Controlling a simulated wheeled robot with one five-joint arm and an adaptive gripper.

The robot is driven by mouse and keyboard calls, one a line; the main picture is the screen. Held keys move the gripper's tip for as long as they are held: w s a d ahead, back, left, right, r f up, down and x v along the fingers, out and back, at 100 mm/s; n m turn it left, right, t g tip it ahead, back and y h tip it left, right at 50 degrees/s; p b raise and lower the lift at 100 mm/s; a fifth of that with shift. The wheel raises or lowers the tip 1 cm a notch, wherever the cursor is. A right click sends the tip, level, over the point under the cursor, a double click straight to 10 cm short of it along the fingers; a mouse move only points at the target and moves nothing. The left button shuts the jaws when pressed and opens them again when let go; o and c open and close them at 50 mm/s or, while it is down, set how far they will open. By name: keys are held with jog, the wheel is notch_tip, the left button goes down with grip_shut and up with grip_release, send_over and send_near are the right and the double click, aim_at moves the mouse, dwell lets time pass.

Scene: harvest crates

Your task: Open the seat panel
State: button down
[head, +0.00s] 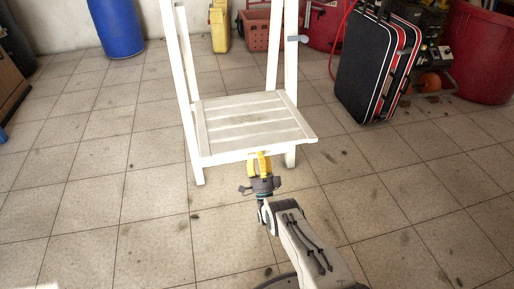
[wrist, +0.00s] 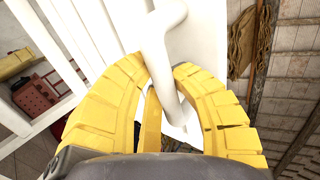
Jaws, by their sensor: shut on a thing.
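The seat panel (head: 255,122) is a white slatted board on a white chair-like frame (head: 181,80) in the head view. It looks about level; I cannot tell whether it is slightly raised. My gripper (head: 260,162) is at the middle of its front edge. In the wrist view, the yellow fingers of my gripper (wrist: 165,85) close around a white handle (wrist: 158,50), a bent bar in front of a white surface. The bar passes between the fingers, and part of it is hidden behind them. In the head view the handle is hidden by my gripper.
A black and red suitcase (head: 372,68) stands right of the chair. Behind are a blue barrel (head: 117,25), a yellow canister (head: 220,28), an orange crate (head: 257,32) and a red tub (head: 482,50). The tiled floor is clear to the left and in front.

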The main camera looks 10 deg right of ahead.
jog(key=shift+s+d+f, duration=0.1)
dwell(0.3)
jog(key=c, duration=1)
grip_release()
jog(key=shift+o, duration=0.2)
